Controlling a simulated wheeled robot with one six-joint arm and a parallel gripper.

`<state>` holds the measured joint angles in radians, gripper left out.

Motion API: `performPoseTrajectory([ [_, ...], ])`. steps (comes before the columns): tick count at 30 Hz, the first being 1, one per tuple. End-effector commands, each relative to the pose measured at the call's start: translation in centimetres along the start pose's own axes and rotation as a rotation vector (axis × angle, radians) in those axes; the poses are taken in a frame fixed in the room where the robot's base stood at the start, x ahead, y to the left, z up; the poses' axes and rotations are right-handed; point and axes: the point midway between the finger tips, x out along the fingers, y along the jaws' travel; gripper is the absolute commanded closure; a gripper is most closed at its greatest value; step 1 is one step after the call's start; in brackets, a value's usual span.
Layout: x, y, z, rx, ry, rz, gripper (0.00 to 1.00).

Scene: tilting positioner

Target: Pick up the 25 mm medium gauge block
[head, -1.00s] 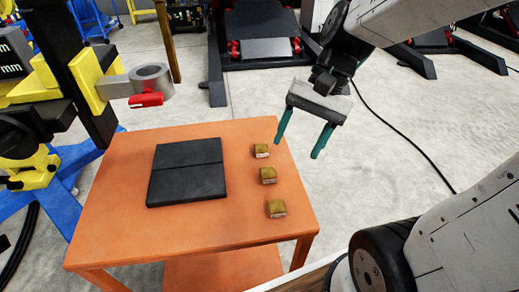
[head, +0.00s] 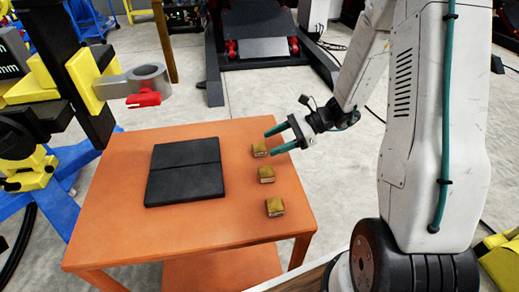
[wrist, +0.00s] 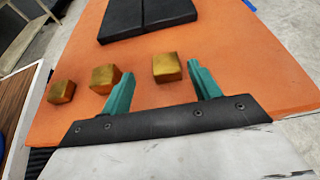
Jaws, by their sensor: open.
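Three small brass-coloured gauge blocks stand in a row along the right side of the orange table: a far block (head: 259,150), a middle block (head: 266,174) and a near block (head: 275,207). They look alike, and I cannot read which one is 25 mm. My gripper (head: 272,141) is open and empty, its teal fingers pointing left above the far end of the row. In the wrist view, the far block (wrist: 167,67) appears between the fingertips, beyond them. The middle block (wrist: 105,77) is just left of the left finger, and the near block (wrist: 61,91) is farther left.
A dark two-part plate (head: 185,172) lies on the orange table (head: 120,215), left of the blocks. A yellow-and-black fixture with a grey ring (head: 150,78) and red handle overhangs the far left corner. The table surface between plate and blocks is clear.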

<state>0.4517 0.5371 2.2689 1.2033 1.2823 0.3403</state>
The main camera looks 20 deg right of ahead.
Motion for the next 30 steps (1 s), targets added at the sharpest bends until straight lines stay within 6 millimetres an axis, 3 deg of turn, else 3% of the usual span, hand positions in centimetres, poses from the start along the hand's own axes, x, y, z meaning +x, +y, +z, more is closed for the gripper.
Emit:
performPoseTrajectory([
  [10, 4.8, -0.7, -0.3, -0.002, 0.000, 0.004, 0.38],
  [20, 5.5, -0.7, -0.3, -0.002, 0.001, 0.002, 0.38],
  [26, 5.5, -0.7, -0.3, -0.002, 0.001, 0.002, 0.94],
  [30, 5.5, -0.7, -0.3, -0.002, 0.000, 0.002, 0.96],
])
